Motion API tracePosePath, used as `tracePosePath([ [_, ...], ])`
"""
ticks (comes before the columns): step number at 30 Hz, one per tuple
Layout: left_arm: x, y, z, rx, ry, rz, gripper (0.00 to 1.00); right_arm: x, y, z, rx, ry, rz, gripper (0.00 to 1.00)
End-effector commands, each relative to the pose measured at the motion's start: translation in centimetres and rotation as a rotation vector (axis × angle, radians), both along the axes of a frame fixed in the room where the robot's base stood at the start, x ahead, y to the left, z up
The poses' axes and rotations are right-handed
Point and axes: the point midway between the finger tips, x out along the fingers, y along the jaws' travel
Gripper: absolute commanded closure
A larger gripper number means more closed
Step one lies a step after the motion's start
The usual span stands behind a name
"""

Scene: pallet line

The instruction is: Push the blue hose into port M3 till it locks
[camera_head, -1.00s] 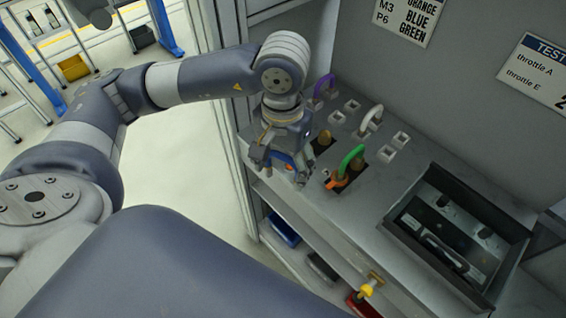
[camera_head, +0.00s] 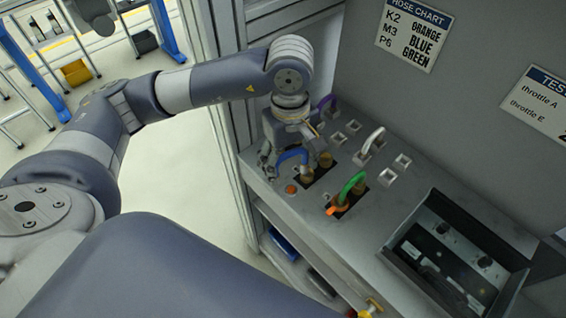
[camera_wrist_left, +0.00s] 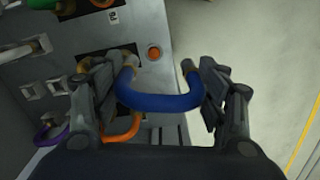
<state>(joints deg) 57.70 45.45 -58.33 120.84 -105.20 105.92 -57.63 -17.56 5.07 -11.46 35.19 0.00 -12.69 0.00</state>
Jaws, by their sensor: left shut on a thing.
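The blue hose (camera_head: 290,155) is a short curved piece with brass-coloured end collars. It spans between the fingers of my left gripper (camera_head: 287,150), which is shut on it. In the left wrist view the hose (camera_wrist_left: 160,104) hangs as a U between the two fingers of the gripper (camera_wrist_left: 160,70). In the head view its near end stands over a dark recess (camera_head: 318,172) in the grey bench, beside a brass fitting (camera_head: 325,160). I cannot tell whether that end is seated. The hose chart (camera_head: 413,33) lists M3 beside BLUE. My right gripper is not in view.
Green (camera_head: 353,184) and orange (camera_head: 335,210) hoses stand at a recess to the right. White (camera_head: 376,138) and purple (camera_head: 326,104) hoses are farther back. An orange button (camera_head: 291,188) is near the bench edge. A dark open tray (camera_head: 460,250) lies at right.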

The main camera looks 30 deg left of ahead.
Motion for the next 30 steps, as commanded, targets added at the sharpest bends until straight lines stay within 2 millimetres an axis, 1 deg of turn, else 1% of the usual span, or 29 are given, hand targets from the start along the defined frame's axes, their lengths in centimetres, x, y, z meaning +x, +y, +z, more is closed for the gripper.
tracePosePath([
  [1, 0.4, -0.2, 0.5, -0.001, 0.004, 0.099, 0.58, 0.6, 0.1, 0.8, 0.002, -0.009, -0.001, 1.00],
  [3, 0.9, -0.3, 0.7, -0.003, 0.008, 0.247, 0.58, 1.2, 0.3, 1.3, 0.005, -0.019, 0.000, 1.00],
  [6, 1.6, -0.6, 0.9, -0.005, 0.015, 0.457, 0.58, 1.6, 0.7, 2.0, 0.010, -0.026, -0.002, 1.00],
  [15, 3.8, -1.2, 1.5, -0.005, 0.034, 1.085, 0.58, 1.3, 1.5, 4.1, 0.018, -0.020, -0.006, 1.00],
  [30, 7.0, -2.1, 2.2, 0.006, 0.059, 2.126, 0.58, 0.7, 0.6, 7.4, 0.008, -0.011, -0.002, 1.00],
])
